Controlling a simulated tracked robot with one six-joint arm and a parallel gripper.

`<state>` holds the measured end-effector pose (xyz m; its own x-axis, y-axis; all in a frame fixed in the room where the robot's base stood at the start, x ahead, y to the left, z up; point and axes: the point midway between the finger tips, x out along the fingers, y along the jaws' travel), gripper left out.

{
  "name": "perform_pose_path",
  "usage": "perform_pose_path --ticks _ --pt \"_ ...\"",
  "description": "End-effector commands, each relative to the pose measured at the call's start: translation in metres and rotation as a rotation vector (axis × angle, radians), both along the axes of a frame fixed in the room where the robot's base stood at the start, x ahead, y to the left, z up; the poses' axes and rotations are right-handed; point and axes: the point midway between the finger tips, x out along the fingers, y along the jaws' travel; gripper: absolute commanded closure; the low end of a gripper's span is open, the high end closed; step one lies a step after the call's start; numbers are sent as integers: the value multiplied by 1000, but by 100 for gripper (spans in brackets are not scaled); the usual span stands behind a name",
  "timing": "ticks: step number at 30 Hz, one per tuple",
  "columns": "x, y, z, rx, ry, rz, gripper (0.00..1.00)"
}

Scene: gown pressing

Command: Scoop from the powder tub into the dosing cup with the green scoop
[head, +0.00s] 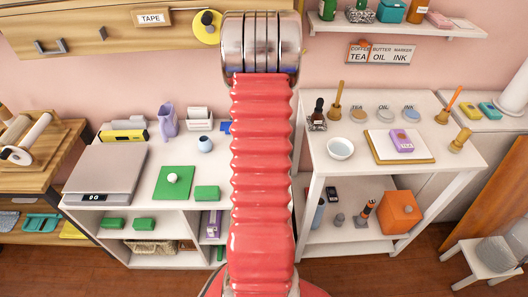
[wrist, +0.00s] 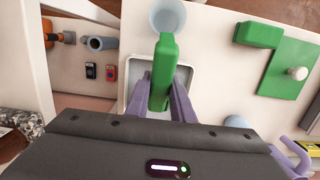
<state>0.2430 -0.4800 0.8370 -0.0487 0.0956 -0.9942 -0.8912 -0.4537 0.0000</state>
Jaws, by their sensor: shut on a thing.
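My gripper (wrist: 165,98) has purple fingers shut on a green block-like handle, which I take to be the green scoop (wrist: 164,70), in the wrist view. A pale blue round cup shape (wrist: 182,14) shows at the handle's far end. I cannot tell whether it is the scoop's bowl or the dosing cup standing below. A pale square tub or tray (wrist: 136,103) lies behind the handle and fingers, mostly covered; I see no powder for sure. In the head view my red arm hides the gripper, the scoop and this tub.
The right table (head: 350,181) holds a white bowl (head: 340,148).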

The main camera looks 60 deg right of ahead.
Motion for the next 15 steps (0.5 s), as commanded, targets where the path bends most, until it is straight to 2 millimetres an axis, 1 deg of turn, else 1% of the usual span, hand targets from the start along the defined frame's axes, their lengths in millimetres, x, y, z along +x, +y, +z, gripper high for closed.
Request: perform_pose_path --ticks 11,15 --pt "8 -16 0 0 0 0 100" --pt "7 -13 1 -31 -16 0 100"
